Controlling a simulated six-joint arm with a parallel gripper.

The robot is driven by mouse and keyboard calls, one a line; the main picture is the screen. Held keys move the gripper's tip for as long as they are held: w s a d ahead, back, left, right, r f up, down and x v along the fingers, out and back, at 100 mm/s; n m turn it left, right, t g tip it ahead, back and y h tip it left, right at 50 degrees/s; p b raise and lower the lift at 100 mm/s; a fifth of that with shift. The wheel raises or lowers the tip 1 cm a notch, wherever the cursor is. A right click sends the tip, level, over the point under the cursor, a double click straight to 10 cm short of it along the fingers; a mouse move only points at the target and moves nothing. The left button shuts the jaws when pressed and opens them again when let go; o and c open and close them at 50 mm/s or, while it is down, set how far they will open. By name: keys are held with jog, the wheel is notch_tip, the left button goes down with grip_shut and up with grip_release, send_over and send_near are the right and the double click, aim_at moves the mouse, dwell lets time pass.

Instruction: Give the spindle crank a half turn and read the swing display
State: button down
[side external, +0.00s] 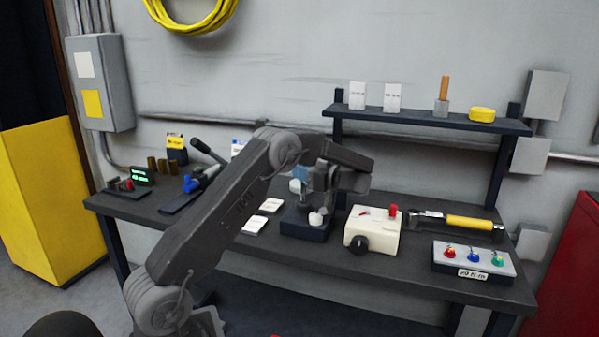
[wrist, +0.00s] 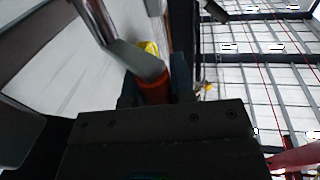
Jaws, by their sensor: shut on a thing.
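My gripper (side external: 320,192) is over the dark blue block (side external: 303,229) near the middle of the bench. In the wrist view, my gripper (wrist: 155,88) is shut on an orange grip (wrist: 153,88) at the end of a grey metal bar (wrist: 135,58). I take this to be the spindle crank; my arm and gripper largely hide it in the side view. A white round part (side external: 316,218) shows just below the gripper. A small display with green lit text (side external: 142,175) stands at the bench's left end. Its text is too small to read.
A cream box (side external: 372,228) with a red knob and black wheel stands just right of the block. A button panel (side external: 473,259) and a yellow-handled tool (side external: 470,223) lie farther right. White cards (side external: 254,225) lie left of the block. A shelf (side external: 430,119) rises behind.

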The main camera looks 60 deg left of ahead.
jog(key=shift+w+d+n+g+h, duration=0.1)
jog(key=shift+w+n+g+h, duration=0.1)
jog(key=shift+n+g+h, duration=0.4)
jog(key=shift+w+d+n+g+h, duration=0.1)
jog(key=shift+w+n+g+h, duration=0.05)
jog(key=shift+n+g+h, duration=0.45)
jog(key=c, duration=1)
grip_release()
jog(key=shift+r, duration=0.1)
jog(key=shift+r, duration=0.25)
jog(key=s+a+r, duration=0.1)
jog(key=s+r, duration=0.2)
jog(key=s+a+r, duration=0.2)
jog(key=s+r, duration=0.2)
jog(key=s+a+r, duration=0.1)
jog(key=s+r, duration=0.2)
jog(key=shift+s+a+r, duration=0.15)
jog(key=shift+s+a, duration=0.05)
jog(key=shift+s, duration=0.2)
